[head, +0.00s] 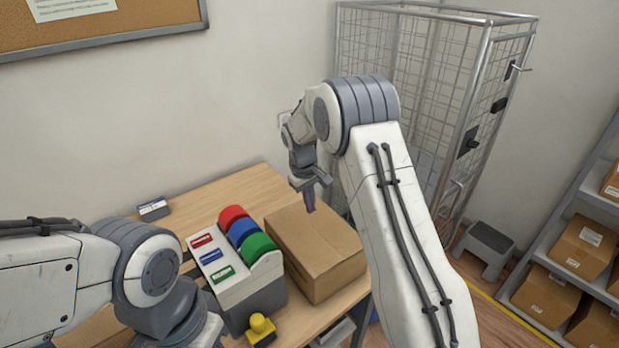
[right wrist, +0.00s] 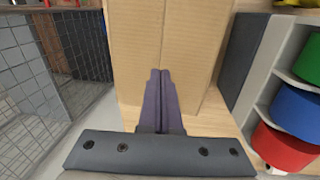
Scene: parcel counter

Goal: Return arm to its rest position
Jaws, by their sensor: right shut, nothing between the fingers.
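My right arm reaches up from the lower right in the head view and bends down toward the table. Its gripper (head: 309,198) is shut and empty, above the back of a closed cardboard box (head: 318,252). In the right wrist view the shut fingers (right wrist: 159,95) point at the box (right wrist: 190,50); I cannot tell whether they touch it. My left arm comes in from the left in the head view, and its gripper is out of the picture, below the frame edge.
A grey and white dispenser (head: 254,299) with red, blue and green rolls stands left of the box. A yellow-handled stamp (head: 262,328) sits in front. A wire cage trolley (head: 440,80) stands behind my right arm. A step stool (head: 486,242) and parcel shelves (head: 555,245) are at right.

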